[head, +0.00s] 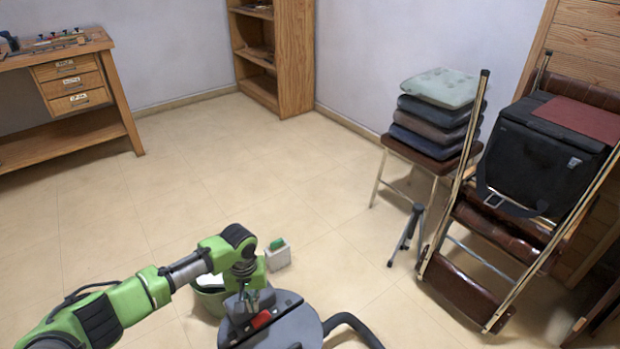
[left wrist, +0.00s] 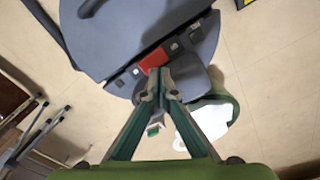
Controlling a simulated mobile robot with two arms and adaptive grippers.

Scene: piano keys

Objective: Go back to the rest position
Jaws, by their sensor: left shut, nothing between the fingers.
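My left gripper (head: 250,303) is shut and empty, pointing down over a round grey machine (head: 300,332) at the bottom of the head view. In the left wrist view its closed fingertips (left wrist: 159,78) meet just below a red switch (left wrist: 154,61) on the machine's dark panel. The switch also shows in the head view (head: 261,319). I cannot tell whether the fingertips touch the machine. My right gripper is not in view.
A green bucket (head: 208,301) and a small pale box (head: 278,256) stand close to the machine. A dark hose (head: 355,324) runs right. A workbench (head: 60,58) stands at left; a cushion-stacked chair (head: 420,157) and rack (head: 468,283) at right. The middle floor is clear.

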